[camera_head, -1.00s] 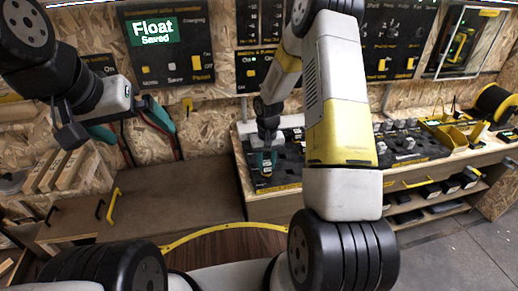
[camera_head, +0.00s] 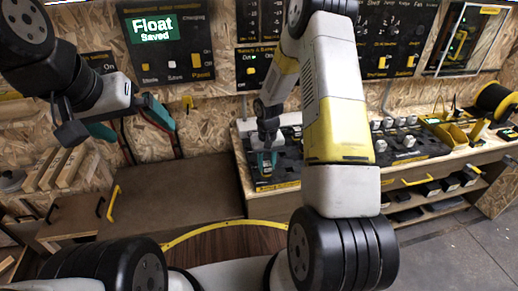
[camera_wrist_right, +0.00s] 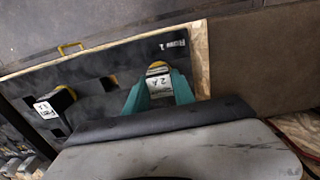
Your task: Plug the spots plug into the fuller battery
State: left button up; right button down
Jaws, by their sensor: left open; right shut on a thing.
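My right gripper (camera_head: 266,162) is at the left end of the workbench, low over a dark panel (camera_head: 284,182). In the right wrist view its teal fingers (camera_wrist_right: 160,88) are shut on a small block (camera_wrist_right: 160,82) with a yellow top and a white label that seems to read "2 A". The block is at or just over the panel; I cannot tell if it is seated. A second yellow-and-white block labelled like "Fan" (camera_wrist_right: 48,108) is on the panel to the left. My left gripper (camera_head: 132,121) is open and empty before the wall. I cannot identify the spots plug or the fuller battery.
A wall board (camera_head: 168,50) shows "Float Saved" above yellow and white switches. Several pale blocks (camera_head: 403,138) stand on the bench to the right. A brown cabinet (camera_head: 170,200) with a yellow handle is at left. A cable reel (camera_head: 493,100) is far right.

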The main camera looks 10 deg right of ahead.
jog(key=c, duration=1)
grip_release()
jog(key=shift+o, duration=0.2)
jog(key=o, duration=0.5)
jog(key=shift+c, duration=0.2)
jog(key=shift+r, duration=4.55)
jog(key=shift+r, duration=0.1)
